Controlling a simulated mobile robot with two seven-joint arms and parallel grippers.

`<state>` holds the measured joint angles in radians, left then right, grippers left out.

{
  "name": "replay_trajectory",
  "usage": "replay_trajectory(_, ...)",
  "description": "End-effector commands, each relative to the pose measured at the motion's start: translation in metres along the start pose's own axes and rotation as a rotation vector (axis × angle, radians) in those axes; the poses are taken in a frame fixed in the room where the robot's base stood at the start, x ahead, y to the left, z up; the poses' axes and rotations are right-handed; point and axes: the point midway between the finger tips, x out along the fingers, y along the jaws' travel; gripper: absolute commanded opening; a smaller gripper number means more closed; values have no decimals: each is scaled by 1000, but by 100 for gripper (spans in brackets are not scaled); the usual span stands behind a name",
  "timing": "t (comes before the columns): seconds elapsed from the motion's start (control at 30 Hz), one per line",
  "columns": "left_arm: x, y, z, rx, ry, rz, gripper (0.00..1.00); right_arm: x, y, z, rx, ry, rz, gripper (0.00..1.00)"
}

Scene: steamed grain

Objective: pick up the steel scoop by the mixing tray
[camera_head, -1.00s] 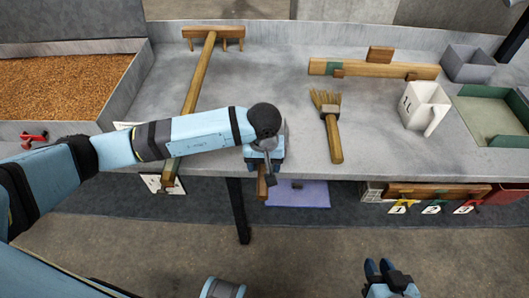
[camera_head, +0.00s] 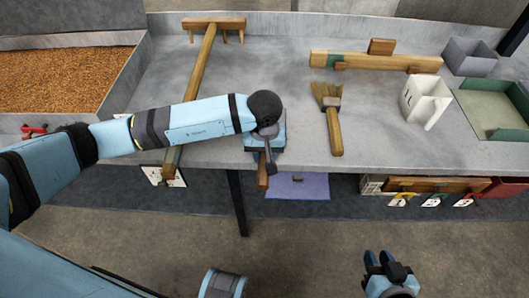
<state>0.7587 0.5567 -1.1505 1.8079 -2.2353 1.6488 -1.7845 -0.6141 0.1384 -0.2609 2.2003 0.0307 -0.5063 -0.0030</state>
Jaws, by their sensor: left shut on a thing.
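My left gripper (camera_head: 266,146) is at the front edge of the table, its jaws mostly hidden by the wrist. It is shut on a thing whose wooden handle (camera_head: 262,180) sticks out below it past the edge. This looks like the scoop, but no steel bowl shows clearly. The mixing tray is most likely the big grey tray (camera_head: 121,88) of brown grain at the left, apart from the gripper. My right gripper (camera_head: 377,255) is at the bottom right, over the floor in the picture, with a small gap between its fingers and nothing in it.
A wooden rake (camera_head: 201,72) lies behind my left forearm. A brush (camera_head: 334,128) lies right of the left gripper. A wooden bar (camera_head: 375,62), white jug (camera_head: 425,102), grey box (camera_head: 470,56) and green-lined tray (camera_head: 490,105) stand further right. The table's middle is clear.

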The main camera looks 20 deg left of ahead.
Motion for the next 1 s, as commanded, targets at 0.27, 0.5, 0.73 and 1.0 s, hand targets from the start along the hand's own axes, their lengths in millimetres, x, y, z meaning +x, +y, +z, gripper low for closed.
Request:
replay_trajectory(0.27,-63,0,-2,2,7,3,0,-3,1,-4,-5,-7,5,28)
replay_trajectory(0.5,-132,0,-1,2,7,2,0,-3,3,0,-9,-21,10,28)
replay_trajectory(0.73,-174,0,0,1,4,2,0,-2,3,2,-10,-30,12,28)
replay_trajectory(1.0,-189,0,0,1,1,1,0,-3,3,1,-10,-29,13,28)
